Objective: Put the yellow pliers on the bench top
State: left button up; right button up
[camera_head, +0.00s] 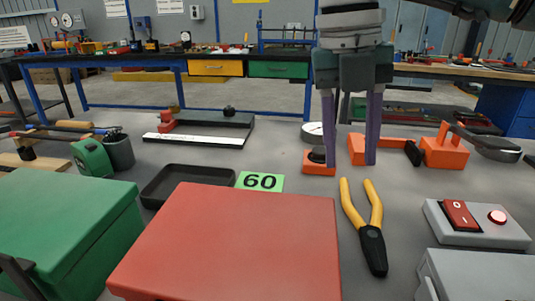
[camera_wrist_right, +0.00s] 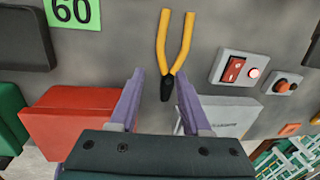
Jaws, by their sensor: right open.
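The pliers (camera_head: 371,237), with yellow handles and black jaws, lie flat on the grey bench top (camera_head: 310,185), right of the red box. Their handles point away from me. They also show in the right wrist view (camera_wrist_right: 172,50), with the handles at the top. My right gripper (camera_head: 350,163) is open, its two purple fingers pointing down, and nothing is between them. In the head view its fingertips appear just beyond the handle ends. In the right wrist view the gripper (camera_wrist_right: 159,76) shows the black jaws between its fingertips. My left gripper is not in view.
A red box (camera_head: 235,245) stands left of the pliers, with a green box (camera_head: 65,225) farther left. A grey switch box (camera_head: 478,224) and a grey case (camera_head: 475,275) stand right. Orange parts (camera_head: 445,150) lie behind. A black tray (camera_head: 180,182) sits beside the "60" card (camera_head: 260,181).

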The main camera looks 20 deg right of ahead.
jog(key=r, duration=0.4)
jog(key=shift+w+a+r, duration=0.1)
jog(key=shift+a, duration=0.2)
